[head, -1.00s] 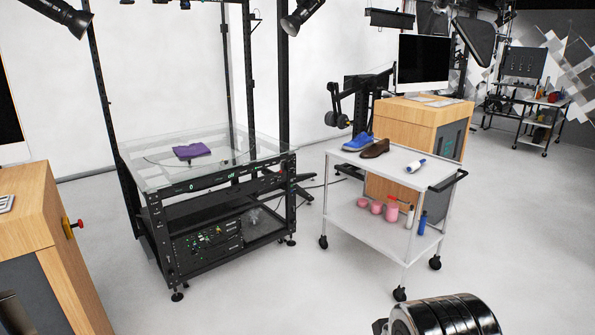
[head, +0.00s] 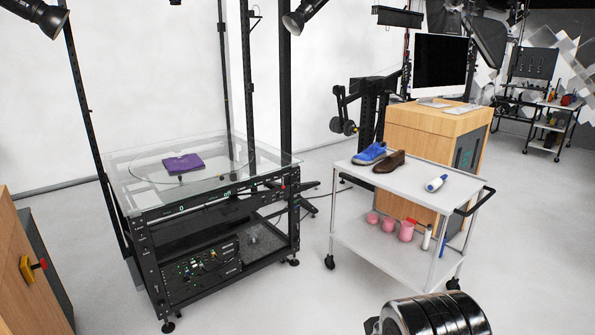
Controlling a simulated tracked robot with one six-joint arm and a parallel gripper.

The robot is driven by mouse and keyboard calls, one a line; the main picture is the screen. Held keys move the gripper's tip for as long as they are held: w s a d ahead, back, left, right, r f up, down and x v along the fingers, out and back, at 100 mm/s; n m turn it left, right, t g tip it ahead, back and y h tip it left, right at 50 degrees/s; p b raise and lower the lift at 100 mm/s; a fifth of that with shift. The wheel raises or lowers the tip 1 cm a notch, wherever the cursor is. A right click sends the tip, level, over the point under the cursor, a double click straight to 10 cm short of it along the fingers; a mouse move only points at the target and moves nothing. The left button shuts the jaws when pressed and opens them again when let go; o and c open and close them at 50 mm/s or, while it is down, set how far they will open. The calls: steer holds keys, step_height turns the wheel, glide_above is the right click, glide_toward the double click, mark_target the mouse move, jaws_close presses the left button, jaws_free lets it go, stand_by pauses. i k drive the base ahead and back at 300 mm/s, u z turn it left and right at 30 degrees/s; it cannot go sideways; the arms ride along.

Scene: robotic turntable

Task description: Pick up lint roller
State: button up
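The lint roller (head: 436,184), white with a blue part, lies on the top shelf of the white cart (head: 425,209), near its right end by the black handle. Nothing touches it. A blue shoe (head: 369,153) and a brown shoe (head: 389,162) stand on the same shelf to its left. A dark, shiny, ribbed part of my own body shows at the bottom right edge. My gripper's fingers cannot be made out in the head view.
The lower cart shelf holds pink containers (head: 406,231) and a white bottle (head: 427,237). A glass-topped black rack (head: 125,178) with a purple cloth (head: 183,163) stands left of the cart. A wooden desk (head: 425,125) stands behind it. Floor (head: 300,305) is clear in front.

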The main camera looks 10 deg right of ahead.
mark_target(431, 186)
steer(key=z, duration=0.2)
steer(key=i, duration=1.75)
steer(key=z, duration=0.55)
steer(key=i, duration=0.9)
steer(key=z, duration=0.35)
steer(key=i, duration=0.9)
